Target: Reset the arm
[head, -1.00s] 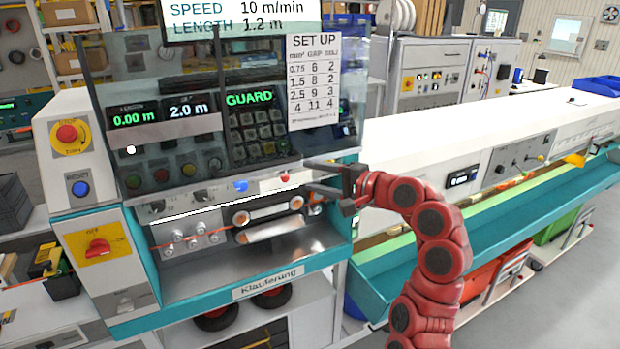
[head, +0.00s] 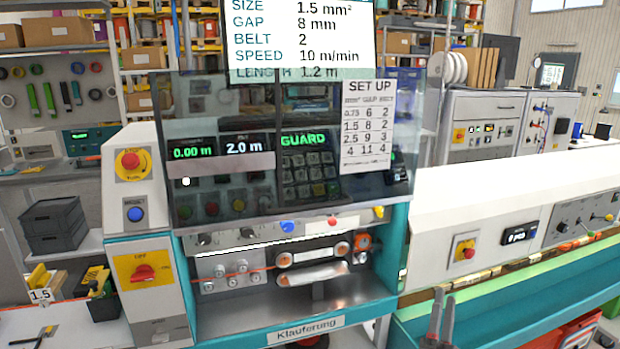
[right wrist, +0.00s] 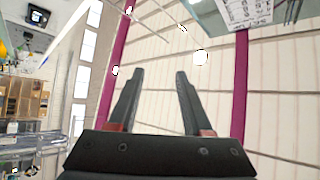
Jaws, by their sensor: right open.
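My right gripper (head: 440,322) shows at the bottom edge of the head view, in front of the teal ledge to the right of the machine. Only its dark fingers show there, pointing up. In the right wrist view its two fingers (right wrist: 158,102) stand apart with nothing between them, against the ceiling. My left gripper is in neither view. The cable machine (head: 300,335) has a dark transparent guard (head: 240,95) over its keypad and displays, which read 0.00 m, 2.0 m and GUARD. An orange cable runs to the rollers (head: 310,255) below.
A set-up chart (head: 366,125) is on the guard. A red stop button (head: 131,160), a blue reset button (head: 135,214) and a red rotary switch (head: 144,272) are on the left column. A long white housing (head: 470,205) with a teal ledge (head: 490,310) extends right.

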